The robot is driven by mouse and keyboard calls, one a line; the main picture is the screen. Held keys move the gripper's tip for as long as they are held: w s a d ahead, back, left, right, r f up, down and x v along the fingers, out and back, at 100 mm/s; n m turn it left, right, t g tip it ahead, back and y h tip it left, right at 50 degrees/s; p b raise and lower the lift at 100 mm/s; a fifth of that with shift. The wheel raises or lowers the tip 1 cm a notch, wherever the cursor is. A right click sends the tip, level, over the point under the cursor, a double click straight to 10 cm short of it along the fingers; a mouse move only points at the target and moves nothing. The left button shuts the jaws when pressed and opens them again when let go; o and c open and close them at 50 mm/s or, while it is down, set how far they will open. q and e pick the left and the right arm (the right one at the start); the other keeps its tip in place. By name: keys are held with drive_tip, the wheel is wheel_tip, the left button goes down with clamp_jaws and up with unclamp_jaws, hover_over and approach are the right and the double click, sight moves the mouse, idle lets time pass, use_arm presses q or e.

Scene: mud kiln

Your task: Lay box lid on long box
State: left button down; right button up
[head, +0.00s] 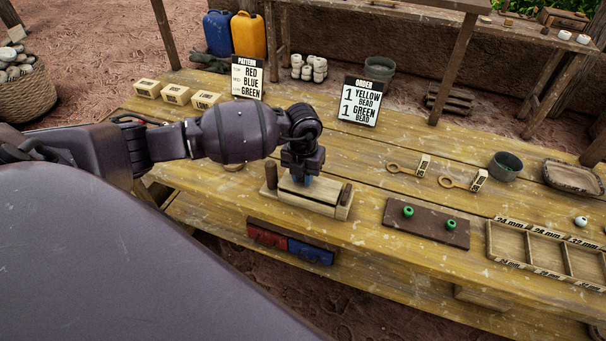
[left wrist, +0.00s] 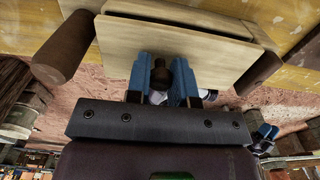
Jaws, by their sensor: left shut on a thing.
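My left gripper (head: 302,178) points down at the pale wooden long box (head: 310,208) near the table's front edge. Its blue fingers (left wrist: 163,80) are shut on the dark knob (left wrist: 160,74) of the pale flat box lid (left wrist: 205,62). In the head view the lid (head: 322,190) is over the box, partly hidden by the gripper. A brown post stands at the left (head: 271,175) and another at the right (head: 346,194). I cannot tell whether the lid touches the box all round.
A brown board (head: 428,228) with two green beads and a divided tray (head: 508,240) lie to the right. Wooden label blocks (head: 176,94) and two signs (head: 359,102) stand behind. Red and blue drawers (head: 290,243) sit below the table's front edge.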

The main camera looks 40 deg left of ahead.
use_arm(q)
drive_tip(key=shift+s+f, duration=0.15)
drive_tip(key=shift+f, duration=0.1)
use_arm(e)
drive_tip(key=shift+s+f, duration=0.1)
drive_tip(key=shift+s, duration=0.1)
drive_tip(key=shift+s+f, duration=0.15)
drive_tip(key=shift+s, duration=0.15)
use_arm(q)
drive_tip(key=shift+f, duration=0.1)
